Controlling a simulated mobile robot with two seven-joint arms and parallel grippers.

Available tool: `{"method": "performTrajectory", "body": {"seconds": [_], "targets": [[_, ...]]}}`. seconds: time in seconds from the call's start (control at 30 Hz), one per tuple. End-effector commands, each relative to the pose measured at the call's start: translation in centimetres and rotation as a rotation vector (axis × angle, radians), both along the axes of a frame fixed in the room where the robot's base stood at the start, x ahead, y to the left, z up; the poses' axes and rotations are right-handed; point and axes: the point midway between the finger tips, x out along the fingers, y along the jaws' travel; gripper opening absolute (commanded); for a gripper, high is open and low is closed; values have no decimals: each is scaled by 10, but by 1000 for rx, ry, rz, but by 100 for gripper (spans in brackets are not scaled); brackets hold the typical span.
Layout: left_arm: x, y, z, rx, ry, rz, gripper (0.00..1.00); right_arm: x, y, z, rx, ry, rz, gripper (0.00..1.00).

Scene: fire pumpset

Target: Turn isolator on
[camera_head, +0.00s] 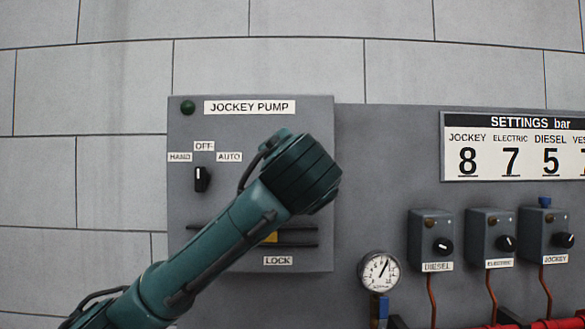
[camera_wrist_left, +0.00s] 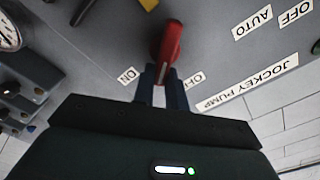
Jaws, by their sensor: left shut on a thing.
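The isolator's red handle (camera_wrist_left: 170,42) shows in the left wrist view on the grey jockey pump panel (camera_head: 183,125). My left gripper (camera_wrist_left: 162,82) is shut on the handle's near end. In that view, this end lies between the ON label (camera_wrist_left: 128,76) and the OFF label (camera_wrist_left: 194,80). In the head view my left arm reaches up from the lower left, and its wrist hides the handle, both labels and the gripper fingers. My right gripper is in neither view.
A black selector knob (camera_head: 201,179) and a green lamp (camera_head: 188,107) are on the panel's left side. A yellow part (camera_head: 271,237) sits above the LOCK label (camera_head: 278,261). To the right are a pressure gauge (camera_head: 380,272) and three switch boxes, including the diesel box (camera_head: 431,228).

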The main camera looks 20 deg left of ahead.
Motion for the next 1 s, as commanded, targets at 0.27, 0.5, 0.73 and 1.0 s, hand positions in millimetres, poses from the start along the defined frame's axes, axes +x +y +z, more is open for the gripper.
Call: {"method": "performTrajectory", "body": {"seconds": [0.27, 0.5, 0.73, 1.0], "targets": [[1, -4, -5, 253, 74, -1, 0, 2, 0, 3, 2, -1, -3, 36], [1, -5, -10, 443, 128, -2, 0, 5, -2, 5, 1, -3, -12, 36], [1, -6, -14, 569, 163, -2, 0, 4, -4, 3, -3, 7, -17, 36], [1, -6, -16, 641, 183, -2, 0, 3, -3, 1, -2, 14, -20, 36]]}}
